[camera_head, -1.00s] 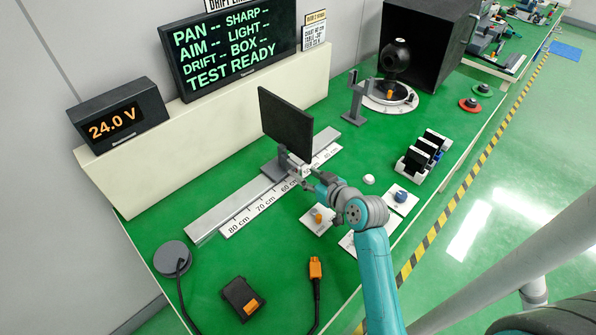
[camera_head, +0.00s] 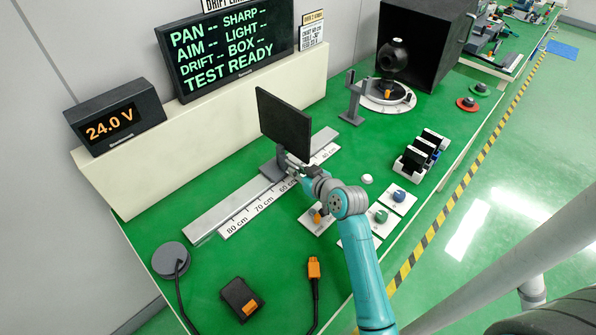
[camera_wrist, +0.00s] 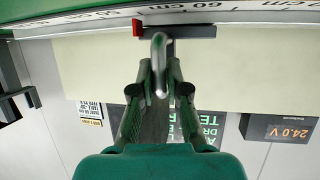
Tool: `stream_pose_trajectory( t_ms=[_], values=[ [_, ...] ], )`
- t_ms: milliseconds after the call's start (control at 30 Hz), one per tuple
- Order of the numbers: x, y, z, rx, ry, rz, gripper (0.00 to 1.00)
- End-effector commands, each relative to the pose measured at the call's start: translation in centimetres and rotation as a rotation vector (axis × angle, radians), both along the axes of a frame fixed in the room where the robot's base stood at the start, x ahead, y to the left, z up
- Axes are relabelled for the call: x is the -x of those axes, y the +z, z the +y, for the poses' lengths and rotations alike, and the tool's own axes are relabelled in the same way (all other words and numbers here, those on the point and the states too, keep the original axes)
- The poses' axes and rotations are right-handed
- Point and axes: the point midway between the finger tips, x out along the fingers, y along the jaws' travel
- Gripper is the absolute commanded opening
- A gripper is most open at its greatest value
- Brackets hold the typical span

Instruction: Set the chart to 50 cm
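The chart is a dark upright panel (camera_head: 284,124) on a grey carriage (camera_head: 272,168) that stands on the rail (camera_head: 222,212). A white scale (camera_head: 252,214) runs along the rail, with 80, 70 and 60 cm readable. In the head view the carriage stands beyond the 60 label. In the wrist view a red mark (camera_wrist: 137,27) sits left of the 60 cm label. My gripper (camera_wrist: 160,66) has its fingers drawn in on both sides of a grey handle (camera_wrist: 160,45) and looks shut on it. The exact contact is hard to see.
A grey stand (camera_head: 353,100), a round dial plate (camera_head: 388,94) and a black box (camera_head: 428,42) lie beyond the rail. Knob plates (camera_head: 399,196) and a slotted holder (camera_head: 421,157) are at right. An orange connector (camera_head: 314,268) and a dark block (camera_head: 240,299) lie in front.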

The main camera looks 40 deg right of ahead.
Motion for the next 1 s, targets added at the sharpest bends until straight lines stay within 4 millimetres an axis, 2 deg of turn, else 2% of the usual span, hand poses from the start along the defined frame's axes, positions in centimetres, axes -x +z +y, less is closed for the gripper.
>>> stream_pose_trajectory(
  t_ms=[233, 533, 867, 900, 1000],
  values=[
    [0.0, 0.0, -0.5, 0.0, -0.002, 0.0, 0.0],
    [-0.1, 0.0, -4.7, -0.003, -0.003, 0.0, 0.0],
    [-0.2, 0.0, -5.0, -0.002, 0.0, 0.001, 0.0],
    [-0.2, 0.0, -5.0, -0.002, 0.0, 0.001, 0.19],
    [-0.2, 0.0, -5.0, -0.002, 0.0, 0.001, 0.39]
  ],
)
